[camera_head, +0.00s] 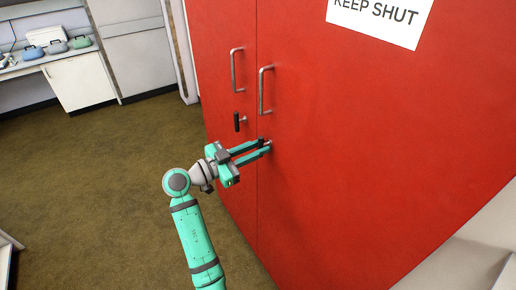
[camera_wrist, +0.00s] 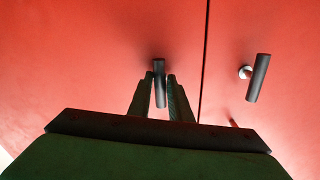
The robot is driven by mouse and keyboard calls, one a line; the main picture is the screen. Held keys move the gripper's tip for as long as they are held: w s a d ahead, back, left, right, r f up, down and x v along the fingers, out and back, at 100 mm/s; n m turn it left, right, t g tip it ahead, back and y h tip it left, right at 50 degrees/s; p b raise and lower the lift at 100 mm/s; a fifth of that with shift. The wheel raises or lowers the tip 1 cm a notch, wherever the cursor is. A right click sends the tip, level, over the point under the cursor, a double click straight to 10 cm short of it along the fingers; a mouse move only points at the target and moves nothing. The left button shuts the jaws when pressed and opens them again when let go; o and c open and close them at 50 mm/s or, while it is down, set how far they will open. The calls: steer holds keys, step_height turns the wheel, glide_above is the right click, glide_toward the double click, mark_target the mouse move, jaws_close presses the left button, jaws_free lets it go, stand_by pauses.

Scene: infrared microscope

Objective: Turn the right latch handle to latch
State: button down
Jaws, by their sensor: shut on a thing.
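The right latch handle (camera_wrist: 159,88) is a dark bar on the red right door (camera_head: 370,150), just beside the seam between the doors. In the wrist view it stands nearly upright between my fingers. In the head view my fingers mostly hide it. My gripper (camera_head: 266,147) reaches the door from the left with its fingers shut on this handle; the fingers also show in the wrist view (camera_wrist: 159,100). The left latch handle (camera_head: 238,121), black and near vertical in the head view, is on the left door; in the wrist view it (camera_wrist: 259,78) is slightly tilted.
Two metal pull handles, on the left door (camera_head: 236,70) and right door (camera_head: 265,90), stick out above the latches. A "KEEP SHUT" sign (camera_head: 380,18) is higher up. Open brown floor (camera_head: 90,180) lies left. A white counter (camera_head: 80,80) stands at the back left.

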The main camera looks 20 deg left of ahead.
steer(key=c, duration=1.8)
jaws_free()
steer(key=v, duration=1)
steer(key=shift+s+a, duration=0.25)
steer(key=shift+a, duration=0.1)
